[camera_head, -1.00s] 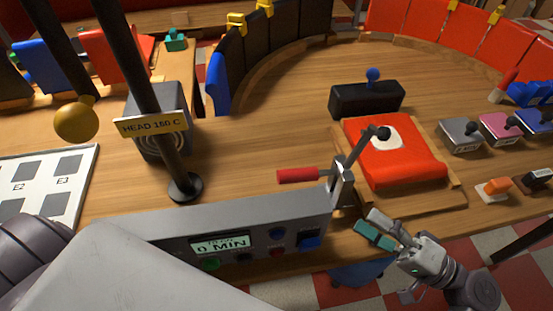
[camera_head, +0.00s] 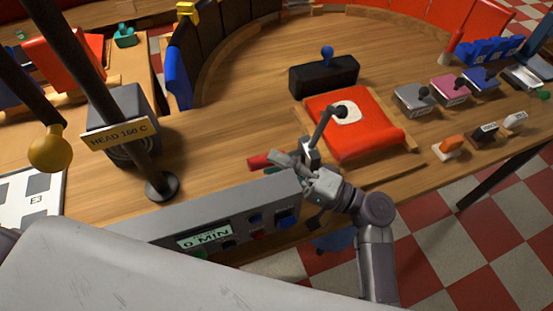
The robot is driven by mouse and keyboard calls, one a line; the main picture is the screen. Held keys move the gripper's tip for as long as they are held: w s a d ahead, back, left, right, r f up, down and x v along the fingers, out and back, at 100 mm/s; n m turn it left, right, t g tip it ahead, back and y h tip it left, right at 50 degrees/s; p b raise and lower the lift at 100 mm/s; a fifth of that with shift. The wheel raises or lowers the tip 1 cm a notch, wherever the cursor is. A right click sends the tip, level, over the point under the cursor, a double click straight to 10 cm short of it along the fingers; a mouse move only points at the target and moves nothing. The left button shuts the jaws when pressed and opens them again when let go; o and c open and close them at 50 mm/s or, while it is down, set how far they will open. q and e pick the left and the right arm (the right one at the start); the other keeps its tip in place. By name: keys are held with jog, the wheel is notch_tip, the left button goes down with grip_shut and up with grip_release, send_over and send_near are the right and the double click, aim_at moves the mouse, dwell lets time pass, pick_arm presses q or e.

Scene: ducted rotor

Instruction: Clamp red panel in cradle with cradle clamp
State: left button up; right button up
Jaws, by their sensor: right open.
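The red panel (camera_head: 353,136) lies flat in the wooden cradle (camera_head: 411,143), with a white patch on its top. The cradle clamp (camera_head: 312,148) stands at the cradle's near left edge. Its dark arm (camera_head: 325,126) slants up over the panel, with its black tip in front of the white patch; I cannot tell if the tip touches. Its red handle (camera_head: 257,162) points left, low over the table. My right gripper (camera_head: 279,166) is open beside the red handle's right end and partly covers the clamp's base. My left gripper is out of view.
A grey control box (camera_head: 220,215) reading 0 MIN stands in front of the handle. A black block with a blue knob (camera_head: 323,76) stands behind the panel. Several small knobbed blocks (camera_head: 417,95) stand right. A black post with a "HEAD 160 C" sign (camera_head: 118,135) rises at left.

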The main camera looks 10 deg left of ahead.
jog(key=shift+a, duration=0.2)
jog(key=shift+c, duration=0.4)
grip_shut()
